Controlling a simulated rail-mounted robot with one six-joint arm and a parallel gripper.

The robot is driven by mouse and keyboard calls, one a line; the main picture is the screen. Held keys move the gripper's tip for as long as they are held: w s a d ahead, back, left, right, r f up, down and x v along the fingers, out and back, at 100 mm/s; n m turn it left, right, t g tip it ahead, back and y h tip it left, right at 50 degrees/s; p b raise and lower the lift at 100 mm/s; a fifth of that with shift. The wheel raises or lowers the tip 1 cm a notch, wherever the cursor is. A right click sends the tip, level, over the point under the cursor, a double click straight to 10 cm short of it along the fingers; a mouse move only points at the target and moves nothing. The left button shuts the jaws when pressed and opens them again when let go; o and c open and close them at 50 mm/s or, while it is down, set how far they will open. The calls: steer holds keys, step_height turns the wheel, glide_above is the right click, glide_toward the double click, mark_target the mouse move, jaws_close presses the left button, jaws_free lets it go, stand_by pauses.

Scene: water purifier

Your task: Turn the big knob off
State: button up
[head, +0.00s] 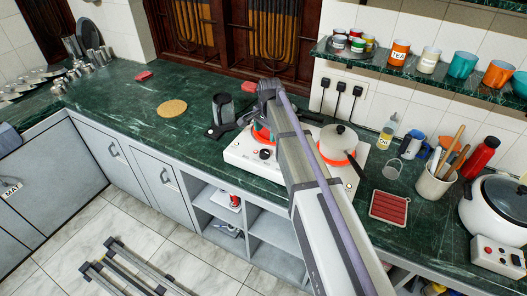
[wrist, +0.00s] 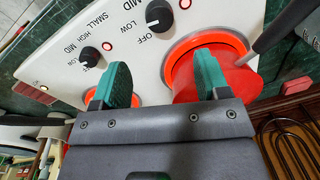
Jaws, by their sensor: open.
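The white two-burner hotplate (head: 245,148) stands on the green counter in the head view. My arm crosses it and hides much of its middle. In the wrist view its white panel (wrist: 55,75) carries two black knobs: one (wrist: 159,14) at the top with OFF, LOW and MID marks, and one (wrist: 90,57) further left with LOW, MID and HIGH marks.
Two burners glow orange in the wrist view, with a red vessel (wrist: 225,92) over the right one. In the head view a lidded pot (head: 338,142) sits on the right burner. A dark jar (head: 222,108) stands left of the hotplate. The left counter has free room.

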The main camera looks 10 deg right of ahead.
mark_target(265, 152)
steer(key=f+b, duration=0.6)
steer(key=f, duration=0.1)
steer(key=f+b, duration=0.3)
steer(key=shift+w+a+f+b, duration=0.2)
steer(key=shift+w+b, duration=0.05)
steer(key=shift+b, duration=0.05)
steer(key=shift+r, duration=0.1)
steer(key=shift+c, duration=0.3)
steer(key=c, duration=0.9)
steer(key=shift+o, duration=0.2)
